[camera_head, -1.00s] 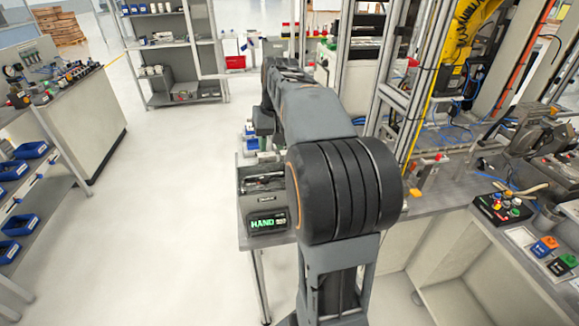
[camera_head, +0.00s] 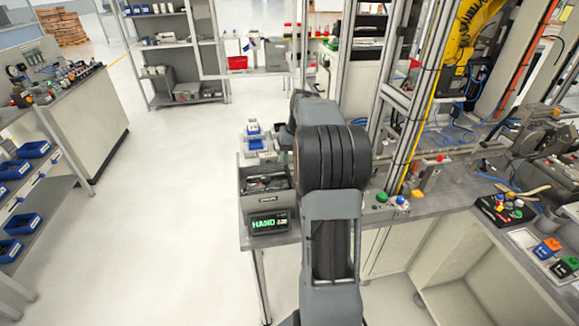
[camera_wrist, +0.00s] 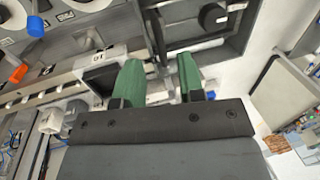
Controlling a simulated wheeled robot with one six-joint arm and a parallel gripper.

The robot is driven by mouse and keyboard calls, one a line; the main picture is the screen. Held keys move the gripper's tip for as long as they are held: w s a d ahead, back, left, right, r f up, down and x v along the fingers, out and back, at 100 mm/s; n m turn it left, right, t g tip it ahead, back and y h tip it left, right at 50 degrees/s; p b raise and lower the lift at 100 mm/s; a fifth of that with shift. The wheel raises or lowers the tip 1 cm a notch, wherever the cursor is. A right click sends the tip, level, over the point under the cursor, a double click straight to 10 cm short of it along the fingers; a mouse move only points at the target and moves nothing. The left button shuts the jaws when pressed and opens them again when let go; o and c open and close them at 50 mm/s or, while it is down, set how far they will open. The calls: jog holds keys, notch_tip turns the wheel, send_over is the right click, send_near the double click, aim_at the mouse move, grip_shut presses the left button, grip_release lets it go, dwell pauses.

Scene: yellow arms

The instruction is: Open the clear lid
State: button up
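My gripper (camera_wrist: 160,76) shows in the wrist view with two green fingers set apart and nothing visible between them. In the head view it is hidden behind my arm. Ahead of the fingers in the wrist view is a dark-framed fixture (camera_wrist: 243,40) with grey parts and a round black knob (camera_wrist: 212,16). Left of the fingers is a small white-framed block (camera_wrist: 84,82) with a dark opening. I cannot tell for sure which surface is the clear lid. The fingers overlap the fixture in the picture; contact cannot be told.
In the head view, a grey bin (camera_head: 262,203) and a display reading HAND (camera_head: 268,223) stand at the bench's left end. Green and yellow buttons (camera_head: 391,199) lie right of my arm. A yellow robot arm (camera_head: 462,32) stands behind metal posts.

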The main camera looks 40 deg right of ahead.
jog(key=shift+w+a+f, duration=0.1)
jog(key=shift+a+f, duration=0.05)
jog(key=shift+f, duration=0.7)
jog(key=shift+w+a+f, duration=0.1)
jog(key=shift+a+f, duration=0.05)
jog(key=shift+f, duration=0.7)
grip_shut()
